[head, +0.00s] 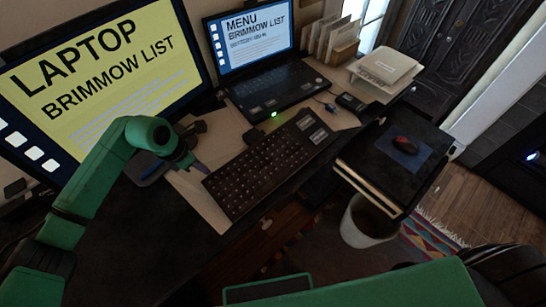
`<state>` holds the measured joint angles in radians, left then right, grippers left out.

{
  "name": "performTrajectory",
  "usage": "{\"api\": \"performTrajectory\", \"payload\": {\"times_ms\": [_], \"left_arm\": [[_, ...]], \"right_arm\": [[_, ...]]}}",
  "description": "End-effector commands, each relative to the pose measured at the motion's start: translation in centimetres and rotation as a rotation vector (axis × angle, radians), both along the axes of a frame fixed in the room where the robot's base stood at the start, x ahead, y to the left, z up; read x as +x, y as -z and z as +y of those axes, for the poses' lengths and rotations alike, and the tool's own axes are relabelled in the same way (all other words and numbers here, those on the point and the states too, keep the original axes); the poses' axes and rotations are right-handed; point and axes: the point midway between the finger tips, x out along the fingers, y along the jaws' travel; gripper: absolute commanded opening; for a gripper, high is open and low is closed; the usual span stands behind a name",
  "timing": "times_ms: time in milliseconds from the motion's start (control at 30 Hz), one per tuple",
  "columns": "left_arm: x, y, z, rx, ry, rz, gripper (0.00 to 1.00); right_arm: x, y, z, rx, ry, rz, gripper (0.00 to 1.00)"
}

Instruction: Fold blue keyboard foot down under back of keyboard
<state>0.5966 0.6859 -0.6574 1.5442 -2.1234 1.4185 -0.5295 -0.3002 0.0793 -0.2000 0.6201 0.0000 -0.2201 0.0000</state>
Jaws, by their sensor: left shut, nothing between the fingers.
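The black keyboard (268,165) lies at a slant on a light brown board on the desk, in the middle of the head view. A small dark block (250,137) sits at its back edge. I cannot make out the blue foot. My left gripper (200,166) comes in on the green arm from the left. It is shut and empty, pointing down just left of the keyboard's left back corner. Whether its tip touches anything is unclear. My right gripper is not in view.
A large monitor (100,75) stands behind my left arm, and an open laptop (268,88) stands behind the keyboard. A small green light (273,114) glows between. A white bin (367,222) stands below.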

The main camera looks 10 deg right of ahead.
Motion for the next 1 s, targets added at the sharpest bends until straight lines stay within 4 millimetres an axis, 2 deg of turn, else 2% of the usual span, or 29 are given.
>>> {"api": "performTrajectory", "payload": {"times_ms": [300,667,1000], "left_arm": [[0.1,0.4,0.1,0.0,0.0,0.0,0.0],[1.2,0.4,0.8,0.001,0.0,0.001,0.0],[1.3,-2.9,0.8,0.001,0.001,-0.001,0.0]], "right_arm": [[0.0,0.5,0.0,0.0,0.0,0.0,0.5],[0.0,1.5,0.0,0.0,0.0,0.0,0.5],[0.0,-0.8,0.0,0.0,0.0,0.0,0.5]]}}
